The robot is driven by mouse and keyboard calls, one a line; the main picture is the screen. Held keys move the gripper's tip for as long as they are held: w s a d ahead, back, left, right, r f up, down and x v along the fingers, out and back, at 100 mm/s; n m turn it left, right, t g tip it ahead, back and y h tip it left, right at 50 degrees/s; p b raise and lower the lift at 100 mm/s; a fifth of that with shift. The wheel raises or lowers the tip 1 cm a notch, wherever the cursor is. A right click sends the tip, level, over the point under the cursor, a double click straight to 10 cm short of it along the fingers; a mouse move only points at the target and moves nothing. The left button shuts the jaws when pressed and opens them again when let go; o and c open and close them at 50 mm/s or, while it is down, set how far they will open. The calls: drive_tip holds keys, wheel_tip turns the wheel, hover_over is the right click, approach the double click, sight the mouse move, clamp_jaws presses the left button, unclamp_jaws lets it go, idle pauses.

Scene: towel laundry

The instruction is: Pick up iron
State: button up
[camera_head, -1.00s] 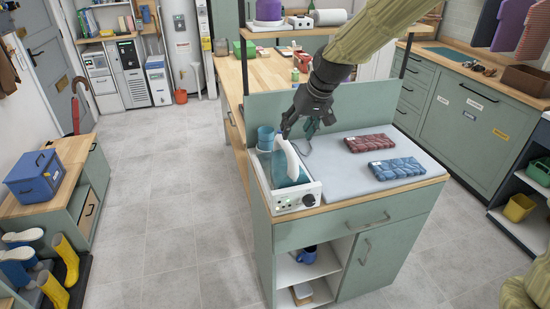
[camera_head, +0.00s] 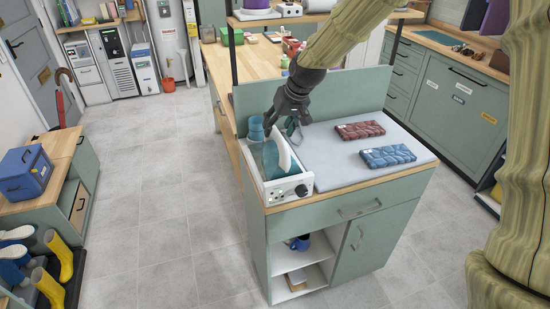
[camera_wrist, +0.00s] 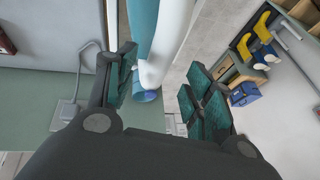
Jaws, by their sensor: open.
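The iron (camera_head: 283,154) is white and teal and stands in a white holder (camera_head: 288,189) with knobs, at the left end of the ironing surface. My gripper (camera_head: 278,123) is above and behind the iron in the head view, with its fingers pointing down. In the wrist view my gripper (camera_wrist: 160,98) is open, and the white and teal body of the iron (camera_wrist: 163,45) shows between and beyond its fingers. Whether the fingers touch it I cannot tell. The far side of the iron is hidden.
A red folded towel (camera_head: 360,130) and a blue folded towel (camera_head: 387,156) lie on the grey pad (camera_head: 325,168). A green panel (camera_head: 345,95) rises along the back of the counter.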

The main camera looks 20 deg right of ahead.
sight(277, 130)
drive_tip(key=x, duration=0.1)
drive_tip(key=p+x, duration=0.1)
drive_tip(key=x, duration=0.1)
drive_tip(key=shift+w+d, duration=0.2)
drive_tip(key=shift+w, duration=0.1)
drive_tip(key=shift+p+x, duration=0.35)
drive_tip(key=shift+x, duration=0.4)
drive_tip(key=shift+c, duration=0.2)
clamp_jaws()
drive_tip(key=shift+r, duration=0.1)
